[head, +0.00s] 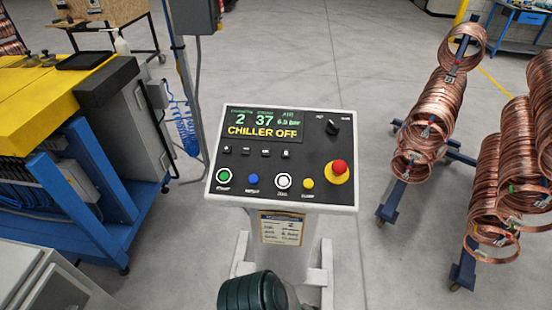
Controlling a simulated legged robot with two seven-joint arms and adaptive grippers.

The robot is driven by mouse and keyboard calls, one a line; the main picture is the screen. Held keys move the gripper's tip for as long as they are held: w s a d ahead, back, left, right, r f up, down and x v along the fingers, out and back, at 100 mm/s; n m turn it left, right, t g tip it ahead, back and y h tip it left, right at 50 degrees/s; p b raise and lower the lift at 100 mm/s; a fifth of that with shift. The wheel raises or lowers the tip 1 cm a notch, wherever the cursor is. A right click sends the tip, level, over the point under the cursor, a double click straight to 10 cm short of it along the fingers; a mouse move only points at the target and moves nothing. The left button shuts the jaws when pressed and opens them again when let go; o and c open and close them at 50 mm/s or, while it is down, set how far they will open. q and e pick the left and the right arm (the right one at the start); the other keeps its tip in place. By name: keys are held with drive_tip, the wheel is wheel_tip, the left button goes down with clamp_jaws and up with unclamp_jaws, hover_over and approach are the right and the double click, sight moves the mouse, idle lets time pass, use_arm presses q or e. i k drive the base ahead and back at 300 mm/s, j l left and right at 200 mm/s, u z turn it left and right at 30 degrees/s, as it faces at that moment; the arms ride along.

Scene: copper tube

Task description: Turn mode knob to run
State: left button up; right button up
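The mode knob (332,127) is a small black rotary knob at the upper right of the control panel (318,157). Small labels sit to its upper left and upper right, too small to read surely. Its raised grip seems to tilt up and slightly left. The panel's screen (264,124) reads "CHILLER OFF" in yellow, with 2, 37 and an air reading above. Neither gripper shows in the head view, and nothing touches the knob.
A red mushroom button (338,168) on a yellow base sits below the knob. Green (224,176), blue, white and yellow buttons line the front. Copper coils (436,108) hang on racks at right. A blue-framed yellow bench (40,100) stands left. A dark green rounded object (250,292) is at the bottom.

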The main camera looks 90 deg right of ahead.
sight(332, 129)
drive_tip(key=z, duration=3.15)
